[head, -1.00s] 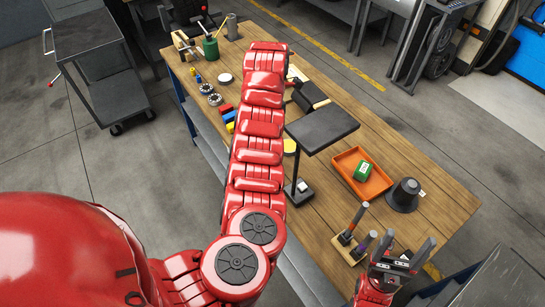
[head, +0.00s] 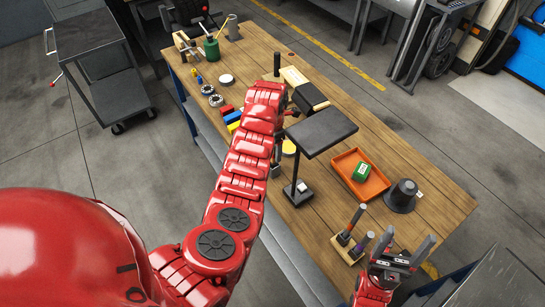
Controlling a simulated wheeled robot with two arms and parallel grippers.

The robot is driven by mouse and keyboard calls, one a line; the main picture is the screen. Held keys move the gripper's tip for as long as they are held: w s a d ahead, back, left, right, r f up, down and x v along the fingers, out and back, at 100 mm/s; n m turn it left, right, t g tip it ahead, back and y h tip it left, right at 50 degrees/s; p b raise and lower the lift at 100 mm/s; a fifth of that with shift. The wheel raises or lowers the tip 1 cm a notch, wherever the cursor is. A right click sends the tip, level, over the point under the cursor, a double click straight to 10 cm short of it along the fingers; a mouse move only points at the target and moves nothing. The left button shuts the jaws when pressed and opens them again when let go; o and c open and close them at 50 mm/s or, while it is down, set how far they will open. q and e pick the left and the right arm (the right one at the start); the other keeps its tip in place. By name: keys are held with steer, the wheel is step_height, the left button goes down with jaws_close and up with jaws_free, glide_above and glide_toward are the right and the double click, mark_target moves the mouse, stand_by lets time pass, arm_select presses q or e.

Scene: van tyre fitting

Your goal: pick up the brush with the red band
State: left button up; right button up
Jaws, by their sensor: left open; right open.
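A small wooden holder (head: 344,249) stands near the table's front edge. Two upright brushes show in it. The farther brush (head: 353,222) has a small reddish band below its grey top. The nearer brush (head: 365,240) looks purple. My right gripper (head: 405,246) is open and empty, its two grey fingers pointing up in the picture, just right of the holder and apart from the brushes. My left arm reaches over the far half of the table.
A black raised plate on a stand (head: 322,131) rises mid-table. An orange tray (head: 377,189) holds a green box (head: 362,172). A dark cup-shaped part (head: 402,197) sits right of it. Coloured blocks (head: 228,118) and a green can (head: 211,48) lie farther left. Wood between holder and tray is bare.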

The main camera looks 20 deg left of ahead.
arm_select(q)
steer(key=shift+s+f, duration=0.1)
steer(key=shift+f, duration=0.25)
steer(key=shift+c, duration=0.3)
jaws_close()
